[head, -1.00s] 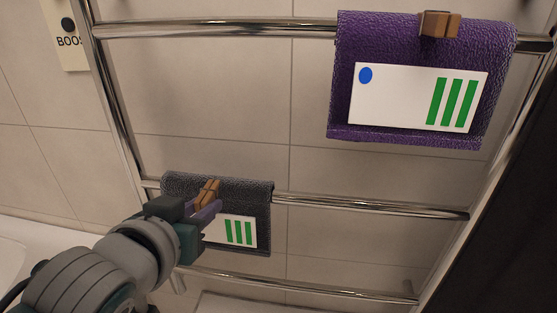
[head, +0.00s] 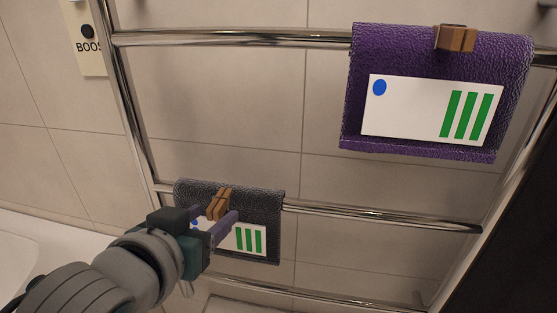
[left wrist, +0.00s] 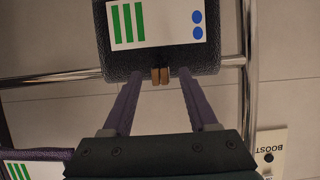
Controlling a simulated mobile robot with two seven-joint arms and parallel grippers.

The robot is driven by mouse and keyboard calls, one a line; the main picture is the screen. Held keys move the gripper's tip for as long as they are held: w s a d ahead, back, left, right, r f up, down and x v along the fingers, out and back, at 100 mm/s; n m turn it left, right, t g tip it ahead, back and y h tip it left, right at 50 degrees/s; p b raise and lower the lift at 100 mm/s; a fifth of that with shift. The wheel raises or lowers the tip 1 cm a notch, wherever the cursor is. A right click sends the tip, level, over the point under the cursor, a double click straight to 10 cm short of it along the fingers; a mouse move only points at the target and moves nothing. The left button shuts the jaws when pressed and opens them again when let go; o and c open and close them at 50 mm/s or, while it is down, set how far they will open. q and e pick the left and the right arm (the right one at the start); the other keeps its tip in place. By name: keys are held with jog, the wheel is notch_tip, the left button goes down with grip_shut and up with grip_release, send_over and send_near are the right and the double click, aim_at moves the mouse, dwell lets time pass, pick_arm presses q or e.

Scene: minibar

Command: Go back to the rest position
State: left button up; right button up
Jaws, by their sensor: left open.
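My left gripper (head: 212,226) is open and empty, in front of the small dark towel on the lower rail. In the left wrist view its two purple fingers (left wrist: 158,88) are spread, with the brown clip (left wrist: 160,75) seen between the tips. The clip (head: 219,203) sits on the dark towel (head: 270,200) at the rail and is not gripped. The towel's white card (head: 251,238) has green bars and blue dots; the gripper partly hides it in the head view. My right gripper is not in view.
A purple towel (head: 420,55) with a brown clip (head: 455,38) and a white card (head: 415,110) hangs on the upper rail (head: 230,37). The chrome rack stands before a tiled wall. A BOOST sign (head: 92,45) is at upper left. A dark panel (head: 520,230) is at right.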

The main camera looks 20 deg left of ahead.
pick_arm(q)
jog(key=s+d+r+m+g+h+p, duration=0.2)
jog(key=s+d+r+g+p, duration=0.15)
jog(key=s+r+p, duration=0.5)
jog(key=s+d+r+m+g+h+p, duration=0.1)
jog(key=s+d+r+m+g+p, duration=0.15)
jog(key=s+r+g+p, duration=0.45)
jog(key=s+r+p, duration=0.2)
jog(key=r+p, duration=1.7)
jog(key=s+r+t+p, duration=0.1)
jog(key=s+r+p, duration=0.1)
jog(key=r+p, duration=1.7)
jog(key=shift+r, duration=0.75)
jog(key=shift+a+t, duration=0.1)
jog(key=shift+t, duration=0.15)
